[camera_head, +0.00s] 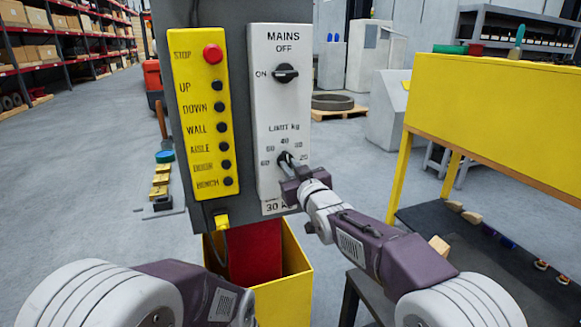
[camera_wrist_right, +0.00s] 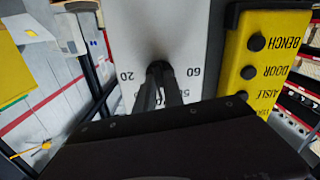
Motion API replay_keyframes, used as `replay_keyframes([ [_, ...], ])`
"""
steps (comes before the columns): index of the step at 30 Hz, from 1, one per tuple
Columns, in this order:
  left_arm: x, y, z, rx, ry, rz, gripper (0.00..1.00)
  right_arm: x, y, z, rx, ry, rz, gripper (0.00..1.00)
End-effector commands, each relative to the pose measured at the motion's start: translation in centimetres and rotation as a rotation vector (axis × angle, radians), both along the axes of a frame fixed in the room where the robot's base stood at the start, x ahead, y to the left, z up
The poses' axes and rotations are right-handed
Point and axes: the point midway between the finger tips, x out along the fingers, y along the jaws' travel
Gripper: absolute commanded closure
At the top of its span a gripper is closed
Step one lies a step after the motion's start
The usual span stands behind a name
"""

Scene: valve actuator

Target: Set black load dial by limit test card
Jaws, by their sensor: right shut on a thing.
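The black load dial (camera_head: 284,158) sits low on the white panel, under the words LIMIT kg, inside a scale from 60 on the left to 20 on the right. My right gripper (camera_head: 288,164) is shut on it. In the right wrist view, the dial (camera_wrist_right: 159,67) shows upside down between the two dark fingertips (camera_wrist_right: 158,86). The fingers cover the dial's pointer, so I cannot tell its setting. The limit test card (camera_head: 275,208) is at the panel's bottom and reads 30; its right end is hidden by my arm. My left gripper is out of view.
Above the dial is the black MAINS switch (camera_head: 285,74), pointing to ON. A yellow button strip (camera_head: 203,112) with a red STOP button stands left of the panel. A yellow bin (camera_head: 285,300) is below. A yellow bench (camera_head: 492,110) stands right.

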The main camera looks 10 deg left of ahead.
Motion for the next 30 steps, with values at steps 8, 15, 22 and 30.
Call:
replay_keyframes([
  [8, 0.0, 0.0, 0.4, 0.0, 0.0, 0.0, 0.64, 0.0, 0.0, -0.1, 0.214, 0.149, -0.001, 1.0],
  [15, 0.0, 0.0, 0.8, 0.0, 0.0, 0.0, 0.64, 0.0, 0.0, -0.2, 0.402, 0.277, -0.001, 1.0],
  [22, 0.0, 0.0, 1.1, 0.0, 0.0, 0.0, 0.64, 0.0, 0.0, -0.2, 0.562, 0.387, -0.002, 1.0],
  [30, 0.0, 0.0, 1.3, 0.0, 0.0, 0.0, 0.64, 0.0, 0.0, -0.2, 0.697, 0.478, -0.002, 1.0],
])
